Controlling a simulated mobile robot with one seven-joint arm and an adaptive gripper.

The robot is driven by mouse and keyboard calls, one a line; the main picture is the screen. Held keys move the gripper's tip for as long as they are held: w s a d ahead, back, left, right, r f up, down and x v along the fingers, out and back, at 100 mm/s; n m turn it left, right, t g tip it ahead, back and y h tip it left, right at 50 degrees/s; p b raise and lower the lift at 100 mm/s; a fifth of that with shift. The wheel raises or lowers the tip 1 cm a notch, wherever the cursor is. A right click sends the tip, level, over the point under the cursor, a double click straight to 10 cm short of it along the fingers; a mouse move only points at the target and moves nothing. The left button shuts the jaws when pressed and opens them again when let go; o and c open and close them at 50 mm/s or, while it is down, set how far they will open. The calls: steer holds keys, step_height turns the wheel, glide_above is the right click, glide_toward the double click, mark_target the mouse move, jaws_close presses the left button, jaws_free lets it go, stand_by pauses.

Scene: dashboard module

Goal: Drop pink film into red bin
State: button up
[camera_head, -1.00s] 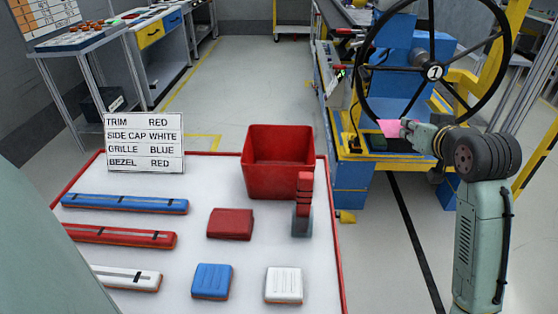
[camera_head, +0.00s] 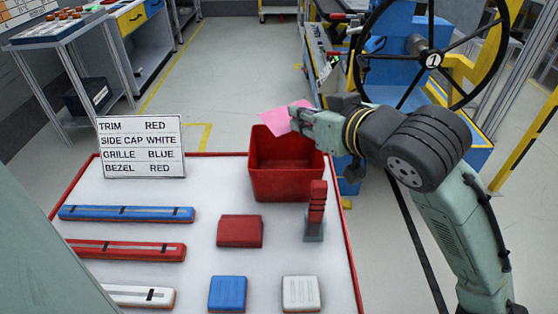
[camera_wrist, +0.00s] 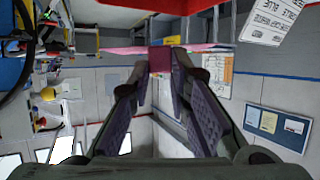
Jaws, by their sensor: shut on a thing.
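The pink film (camera_head: 278,121) is a thin flat sheet held in my gripper (camera_head: 297,116). In the head view it shows over the back left rim of the red bin (camera_head: 286,180), above the bin's opening. The red bin stands on the white table near its back right corner. In the wrist view my gripper (camera_wrist: 160,72) has its fingertips close together on the film, which is seen nearly edge-on (camera_wrist: 125,50).
A sign card (camera_head: 142,147) stands left of the bin. A red block (camera_head: 240,231) and a red-topped upright tool (camera_head: 316,212) are in front of it. Blue, red and white bars lie at left. A blue machine with a black handwheel (camera_head: 430,60) stands behind right.

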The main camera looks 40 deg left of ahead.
step_height(320, 180, down, 6)
steer(key=b, duration=0.5)
steer(key=shift+d+r, duration=0.1)
steer(key=shift+r, duration=0.05)
steer(key=o, duration=0.9)
steer(key=v, duration=1.2)
